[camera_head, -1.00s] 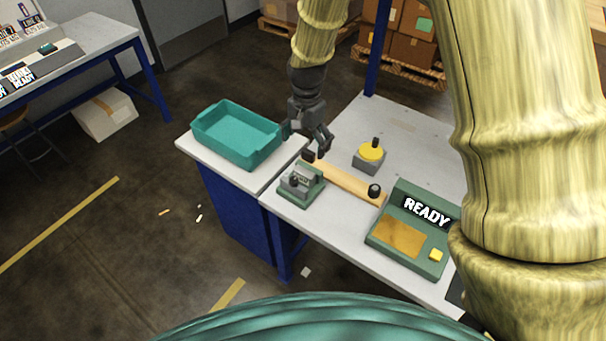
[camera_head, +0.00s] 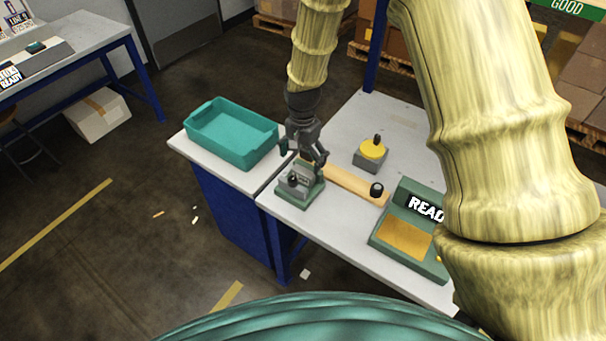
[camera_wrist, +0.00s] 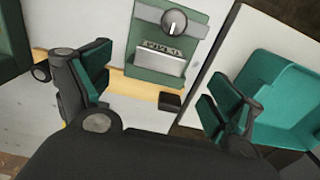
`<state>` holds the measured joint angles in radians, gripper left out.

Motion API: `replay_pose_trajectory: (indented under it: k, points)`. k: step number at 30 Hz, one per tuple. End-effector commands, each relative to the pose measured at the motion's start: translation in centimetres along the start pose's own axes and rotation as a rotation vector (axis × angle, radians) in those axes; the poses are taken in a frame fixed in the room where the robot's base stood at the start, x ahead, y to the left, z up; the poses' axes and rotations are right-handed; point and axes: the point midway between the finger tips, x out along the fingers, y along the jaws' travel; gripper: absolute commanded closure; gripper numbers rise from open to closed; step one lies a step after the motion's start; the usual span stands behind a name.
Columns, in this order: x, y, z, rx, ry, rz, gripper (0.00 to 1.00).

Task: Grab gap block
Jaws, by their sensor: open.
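A grey metal block with raised lettering (camera_wrist: 160,62), which looks like the gap block, sits on a small green fixture (camera_wrist: 140,78) with a round knob (camera_wrist: 174,22). In the head view the fixture (camera_head: 302,198) stands at the table's near left corner, and the block (camera_head: 296,182) shows small on it. My gripper (camera_head: 305,158) is just above and behind the fixture. In the wrist view my gripper (camera_wrist: 155,88) is open and empty, its teal-padded fingers wide apart. The block lies between and beyond them; I see no contact.
A wooden bar (camera_head: 350,182) with a black knob (camera_head: 376,190) runs right of the fixture. A dark block (camera_wrist: 170,101) is at its end. A teal bin (camera_head: 235,130) stands left, a yellow-topped device (camera_head: 372,150) behind, and a green display unit (camera_head: 408,235) right.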

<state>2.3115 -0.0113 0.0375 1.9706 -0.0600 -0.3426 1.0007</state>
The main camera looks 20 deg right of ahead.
Motion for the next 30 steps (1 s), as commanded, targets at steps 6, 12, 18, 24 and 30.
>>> replay_pose_trajectory:
  k: [6, 12, 18, 24, 30]
  points:
    - [0.7, -0.1, 0.1, -0.002, 0.0, -0.001, 0.08]
    - [1.8, -0.2, 0.4, -0.003, -0.001, 0.0, 0.08]
    - [3.6, -0.1, 0.8, -0.003, -0.001, 0.001, 0.08]
    - [5.3, -0.2, 0.7, -0.003, 0.0, -0.001, 0.08]
    - [5.9, -0.2, 0.7, -0.002, 0.001, -0.001, 0.08]
